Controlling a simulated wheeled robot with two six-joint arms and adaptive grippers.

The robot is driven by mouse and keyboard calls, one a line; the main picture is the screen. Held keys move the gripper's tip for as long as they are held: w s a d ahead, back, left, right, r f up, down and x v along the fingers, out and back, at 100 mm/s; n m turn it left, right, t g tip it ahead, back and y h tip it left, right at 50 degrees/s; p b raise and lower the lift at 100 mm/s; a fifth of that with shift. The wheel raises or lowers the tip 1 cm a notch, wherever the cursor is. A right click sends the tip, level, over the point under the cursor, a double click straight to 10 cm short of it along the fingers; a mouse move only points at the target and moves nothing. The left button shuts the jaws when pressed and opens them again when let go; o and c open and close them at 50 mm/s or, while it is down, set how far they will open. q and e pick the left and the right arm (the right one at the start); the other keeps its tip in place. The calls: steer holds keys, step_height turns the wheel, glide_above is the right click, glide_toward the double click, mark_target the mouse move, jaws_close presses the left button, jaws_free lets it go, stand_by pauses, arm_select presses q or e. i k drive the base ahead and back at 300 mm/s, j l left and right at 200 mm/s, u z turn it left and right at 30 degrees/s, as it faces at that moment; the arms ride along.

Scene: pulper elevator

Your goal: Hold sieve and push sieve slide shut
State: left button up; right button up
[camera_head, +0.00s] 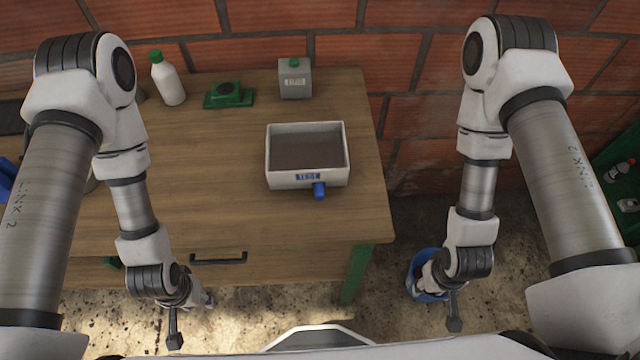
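The sieve (267,168) is a white rectangular box with a brown inside, standing upright on the wooden table right of its middle. A label is on its front wall. The blue handle of the sieve slide (319,190) sticks out below the front wall, right of the label. How far the slide is out cannot be told. My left gripper (191,314) hangs in front of the table, left of and nearer than the sieve, its fingers apart and empty. My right gripper (436,306) hangs right of the table, its fingers apart. Neither gripper touches the sieve.
A white bottle (168,82), a green device (228,95) and a grey container (295,80) stand along the table's back. A blue bucket (424,272) is on the floor behind my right gripper. The tabletop (215,180) left of the sieve is clear. A brick wall is behind.

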mark_target(319, 187)
steer(key=k+j, duration=0.1)
steer(key=j, duration=1.05)
steer(key=k+j, duration=0.15)
steer(key=j, duration=0.45)
steer(key=k+j, duration=0.1)
steer(key=j, duration=0.5)
steer(key=j+z, duration=0.15)
steer(key=z, duration=0.3)
steer(key=j+z, duration=0.15)
steer(key=z, duration=0.3)
steer(key=k+j+z, duration=0.1)
steer(key=z, duration=0.35)
steer(key=k+j+z, duration=0.1)
steer(key=z, duration=0.35)
